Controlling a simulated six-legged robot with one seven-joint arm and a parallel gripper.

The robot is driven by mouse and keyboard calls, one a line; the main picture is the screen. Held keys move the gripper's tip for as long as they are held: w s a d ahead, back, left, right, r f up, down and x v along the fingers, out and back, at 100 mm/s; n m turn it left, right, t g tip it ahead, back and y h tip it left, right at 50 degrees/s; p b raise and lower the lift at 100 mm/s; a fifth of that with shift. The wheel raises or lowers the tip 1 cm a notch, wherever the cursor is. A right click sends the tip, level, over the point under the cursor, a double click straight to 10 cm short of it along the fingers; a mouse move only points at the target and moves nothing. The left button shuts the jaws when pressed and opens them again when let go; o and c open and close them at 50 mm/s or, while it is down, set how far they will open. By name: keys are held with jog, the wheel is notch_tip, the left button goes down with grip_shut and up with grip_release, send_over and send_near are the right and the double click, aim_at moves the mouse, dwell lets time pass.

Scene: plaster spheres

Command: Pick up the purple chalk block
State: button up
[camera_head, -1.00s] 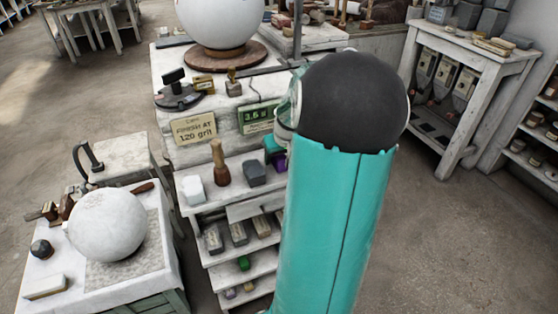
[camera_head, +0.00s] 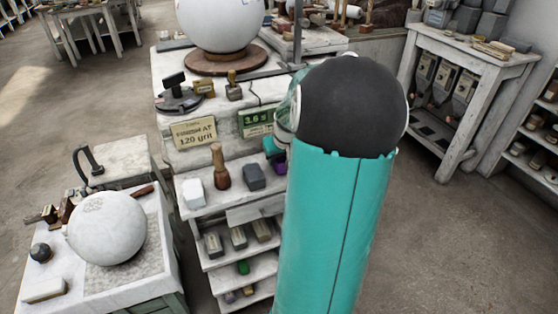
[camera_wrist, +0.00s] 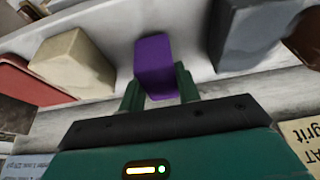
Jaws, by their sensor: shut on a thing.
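The purple chalk block (camera_wrist: 153,65) stands out between the two green fingers of my gripper (camera_wrist: 157,86) in the wrist view. My gripper is shut on its near end. The block is over the pale shelf (camera_wrist: 118,22), and I cannot tell whether it still touches it. In the head view a small part of the purple block (camera_head: 280,167) shows beside my teal arm, below a teal bit of my gripper (camera_head: 272,148). My arm hides the rest.
A grey block (camera_wrist: 245,35) is close on the right and a cream block (camera_wrist: 72,62) on the left in the wrist view. A wooden-handled brush (camera_head: 219,168) and a white block (camera_head: 193,193) share the shelf. Signs (camera_head: 194,132) hang above it.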

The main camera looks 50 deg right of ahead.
notch_tip(320, 180, up, 3)
jog(key=shift+f, duration=0.2)
jog(key=s+a+r, duration=0.9)
jog(key=a, duration=0.2)
jog(key=shift+r, duration=0.3)
jog(key=o, duration=0.4)
jog(key=shift+c, duration=1.2)
